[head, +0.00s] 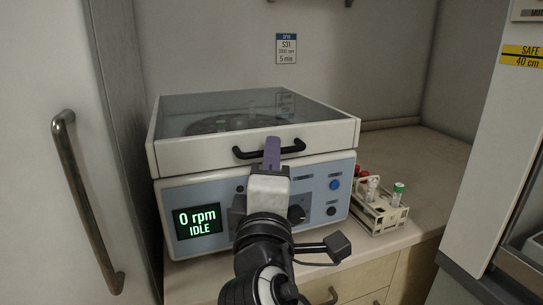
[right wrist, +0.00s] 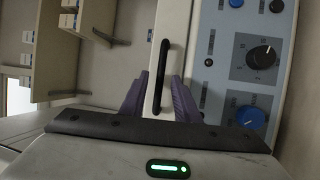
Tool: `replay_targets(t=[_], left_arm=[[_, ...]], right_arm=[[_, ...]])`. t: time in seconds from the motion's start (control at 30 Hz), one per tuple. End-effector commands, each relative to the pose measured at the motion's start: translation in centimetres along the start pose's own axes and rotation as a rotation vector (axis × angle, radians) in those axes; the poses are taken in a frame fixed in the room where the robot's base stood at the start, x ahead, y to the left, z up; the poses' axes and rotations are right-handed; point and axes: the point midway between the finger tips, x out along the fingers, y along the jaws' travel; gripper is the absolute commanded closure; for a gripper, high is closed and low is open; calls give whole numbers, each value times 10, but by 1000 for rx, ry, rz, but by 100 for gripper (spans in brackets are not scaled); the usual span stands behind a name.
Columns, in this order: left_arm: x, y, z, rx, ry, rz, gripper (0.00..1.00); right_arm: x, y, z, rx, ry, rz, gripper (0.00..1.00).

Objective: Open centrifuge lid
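The centrifuge (head: 225,210) stands on the counter, its screen reading 0 rpm IDLE. Its lid (head: 200,150), pale-framed with a dark see-through top, lies flat and shut on the body. A black bar handle (head: 248,153) runs across the lid's front; it also shows in the right wrist view (right wrist: 163,62). My right gripper (head: 271,142) is at the handle's middle. In the right wrist view its two purple fingers (right wrist: 160,75) are apart on either side of the handle, with gaps visible. Contact cannot be told. My left gripper is not in view.
A rack (head: 378,215) with several capped tubes stands close to the centrifuge's right side. A cabinet door with a metal handle (head: 85,200) is close on the left. A tall appliance (head: 500,130) stands at the right. The counter (head: 440,155) behind the rack is clear.

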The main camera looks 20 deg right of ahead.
Motion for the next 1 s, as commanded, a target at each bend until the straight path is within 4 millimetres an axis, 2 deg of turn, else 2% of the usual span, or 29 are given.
replay_targets(t=[0.1, 0.37, 0.53, 0.57, 0.83, 1.0], left_arm=[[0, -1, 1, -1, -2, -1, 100], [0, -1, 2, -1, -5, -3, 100], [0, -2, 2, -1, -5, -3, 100], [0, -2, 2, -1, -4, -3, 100], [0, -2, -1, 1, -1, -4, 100], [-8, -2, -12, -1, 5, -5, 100]], right_arm=[[7, 0, 0, 0, 1, 0, 71], [8, 0, 0, 1, 1, 0, 71], [8, 0, 0, 0, 1, -1, 98], [8, 0, 0, 0, 1, -1, 100], [8, 1, -1, 1, 2, -1, 100], [18, 17, -10, 4, 11, -1, 100]])
